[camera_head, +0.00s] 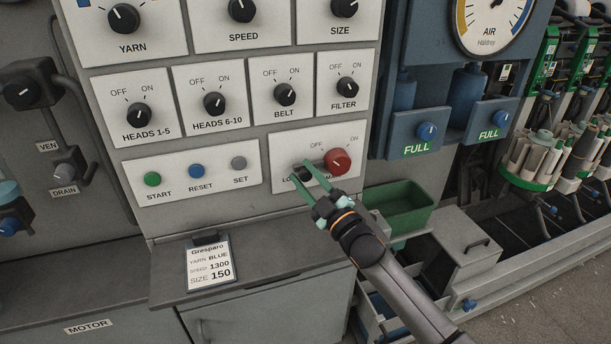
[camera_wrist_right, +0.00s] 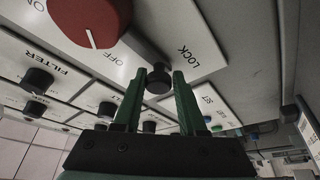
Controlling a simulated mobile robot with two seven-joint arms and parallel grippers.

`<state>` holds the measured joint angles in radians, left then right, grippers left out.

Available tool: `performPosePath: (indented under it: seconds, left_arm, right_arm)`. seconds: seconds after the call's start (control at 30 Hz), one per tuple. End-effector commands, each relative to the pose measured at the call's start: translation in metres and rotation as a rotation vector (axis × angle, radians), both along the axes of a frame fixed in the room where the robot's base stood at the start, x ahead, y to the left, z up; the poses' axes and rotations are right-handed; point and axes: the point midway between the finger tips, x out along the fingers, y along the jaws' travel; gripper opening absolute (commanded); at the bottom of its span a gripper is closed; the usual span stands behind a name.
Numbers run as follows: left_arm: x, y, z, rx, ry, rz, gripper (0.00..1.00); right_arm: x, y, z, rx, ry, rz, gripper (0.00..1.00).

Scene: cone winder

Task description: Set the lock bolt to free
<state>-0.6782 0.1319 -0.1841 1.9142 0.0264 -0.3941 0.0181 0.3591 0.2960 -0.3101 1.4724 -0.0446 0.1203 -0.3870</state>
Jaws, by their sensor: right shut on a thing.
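The lock bolt is a small black knob (camera_wrist_right: 158,80) beside the LOCK label on the white panel at the lower right of the control face. My right gripper (camera_wrist_right: 158,92) has its two green fingers on either side of this knob and is shut on it. In the head view my right gripper (camera_head: 309,186) reaches up to the same panel from below right, and its fingers partly cover the knob (camera_head: 302,173) and the label. The red main knob (camera_head: 338,161), with OFF and ON marks, is just right of the fingers. My left gripper is not in view.
START (camera_head: 152,179), RESET (camera_head: 196,171) and SET (camera_head: 239,163) buttons sit left of the lock panel. A job card (camera_head: 209,264) lies on the ledge below. A green bin (camera_head: 398,207) and a grey box (camera_head: 462,245) stand to the right, near my right forearm.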

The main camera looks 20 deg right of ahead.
Motion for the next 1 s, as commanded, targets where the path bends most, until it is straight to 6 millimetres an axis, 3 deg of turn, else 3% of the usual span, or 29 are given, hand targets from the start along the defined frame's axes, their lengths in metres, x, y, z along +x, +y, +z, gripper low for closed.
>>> performPosePath:
  seconds: [0.17, 0.5, 0.77, 0.8, 1.0]
  left_arm:
    - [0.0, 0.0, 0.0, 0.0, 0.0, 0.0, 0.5]
    - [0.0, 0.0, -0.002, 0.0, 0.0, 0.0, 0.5]
    - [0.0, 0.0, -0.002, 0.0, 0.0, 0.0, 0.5]
    - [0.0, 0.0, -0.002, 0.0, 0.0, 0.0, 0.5]
    - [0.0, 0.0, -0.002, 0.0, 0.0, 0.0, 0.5]
  right_arm:
    - [0.001, -0.001, 0.004, 0.001, -0.009, -0.005, 0.0]
    - [-0.001, 0.042, 0.005, 0.003, -0.01, -0.002, 0.0]
    - [-0.001, 0.044, 0.006, 0.001, -0.012, 0.0, 0.0]
    - [-0.001, 0.044, 0.006, 0.001, -0.012, 0.0, 0.42]
    - [-0.001, 0.044, 0.004, 0.0, -0.007, 0.0, 0.64]
